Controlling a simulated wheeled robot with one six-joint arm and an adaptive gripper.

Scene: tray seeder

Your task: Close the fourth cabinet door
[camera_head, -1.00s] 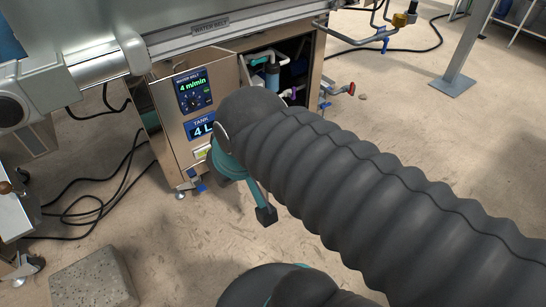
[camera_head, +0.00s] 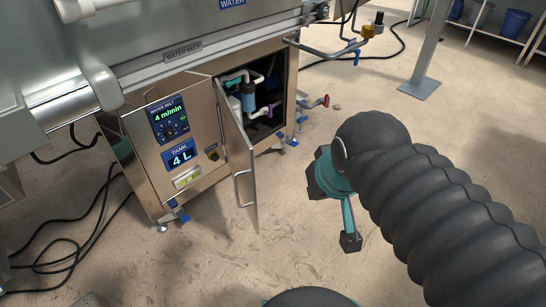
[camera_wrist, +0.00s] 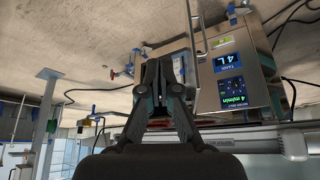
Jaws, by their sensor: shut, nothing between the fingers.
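A steel cabinet door (camera_head: 240,172) with a bar handle stands open on the front of the low steel cabinet (camera_head: 142,134). It is hinged beside the control panel and swings out toward the floor in front. Behind it the opening shows a blue filter and white pipes (camera_head: 249,97). My gripper (camera_head: 350,241) is to the right of the door, apart from it, pointing down, with nothing held. In the wrist view my shut gripper (camera_wrist: 156,66) is in front of the cabinet, with the door (camera_wrist: 199,22) just to its right. The picture is upside down there.
The cabinet has a display panel (camera_head: 172,118) and small feet. A red-handled valve (camera_head: 322,101) sticks out right of the opening. A grey post (camera_head: 430,50) stands at the back right. Black cables (camera_head: 75,240) lie on the floor at left. The floor before the door is clear.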

